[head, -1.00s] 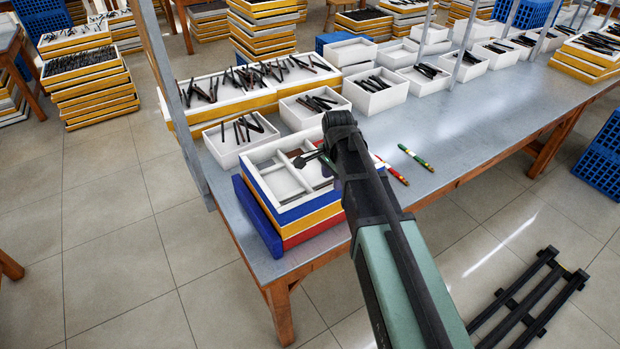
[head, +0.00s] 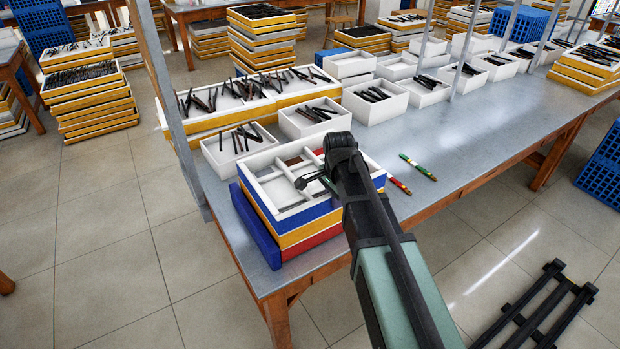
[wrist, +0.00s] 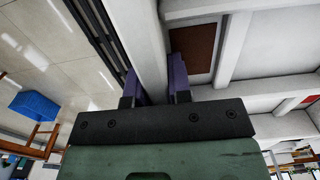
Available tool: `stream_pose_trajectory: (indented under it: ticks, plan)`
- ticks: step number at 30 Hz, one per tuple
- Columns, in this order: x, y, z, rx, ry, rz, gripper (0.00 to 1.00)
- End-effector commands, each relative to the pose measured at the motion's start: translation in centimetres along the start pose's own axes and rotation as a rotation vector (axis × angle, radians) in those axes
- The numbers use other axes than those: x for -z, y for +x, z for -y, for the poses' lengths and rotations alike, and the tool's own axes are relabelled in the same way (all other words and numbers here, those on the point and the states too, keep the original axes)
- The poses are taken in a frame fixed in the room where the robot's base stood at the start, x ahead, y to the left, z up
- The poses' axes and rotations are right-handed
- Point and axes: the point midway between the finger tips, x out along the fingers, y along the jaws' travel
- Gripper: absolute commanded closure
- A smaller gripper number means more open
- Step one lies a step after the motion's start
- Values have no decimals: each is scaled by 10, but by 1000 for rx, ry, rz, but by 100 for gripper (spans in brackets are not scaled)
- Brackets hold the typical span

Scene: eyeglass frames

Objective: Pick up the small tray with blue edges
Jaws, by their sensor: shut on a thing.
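The small white tray with blue edges (head: 312,214) sits at the top of a stack near the front left end of the metal table in the head view. It is split into compartments. Below it are a yellow-edged tray (head: 305,233) and a red-edged layer (head: 312,244). My gripper (head: 318,180) is at the tray's right side. In the wrist view the two purple fingers (wrist: 160,84) are shut on a white outer wall of the tray (wrist: 150,45). My arm hides part of the tray's right side. I cannot tell if a gap lies under it.
A long blue piece (head: 256,228) lies against the stack's left side. White boxes of dark eyeglass parts (head: 238,149) stand close behind. Red and green pens (head: 418,167) lie right of my arm. Metal posts (head: 176,90) rise at the table's edges.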

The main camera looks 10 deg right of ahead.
Motion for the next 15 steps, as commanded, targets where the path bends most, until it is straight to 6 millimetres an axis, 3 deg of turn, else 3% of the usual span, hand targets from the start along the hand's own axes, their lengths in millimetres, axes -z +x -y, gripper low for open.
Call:
stream_pose_trajectory:
  ticks: [9,15]
  plan:
    - [0,-2,0,1,0,0,100]
    - [0,-19,0,1,0,0,100]
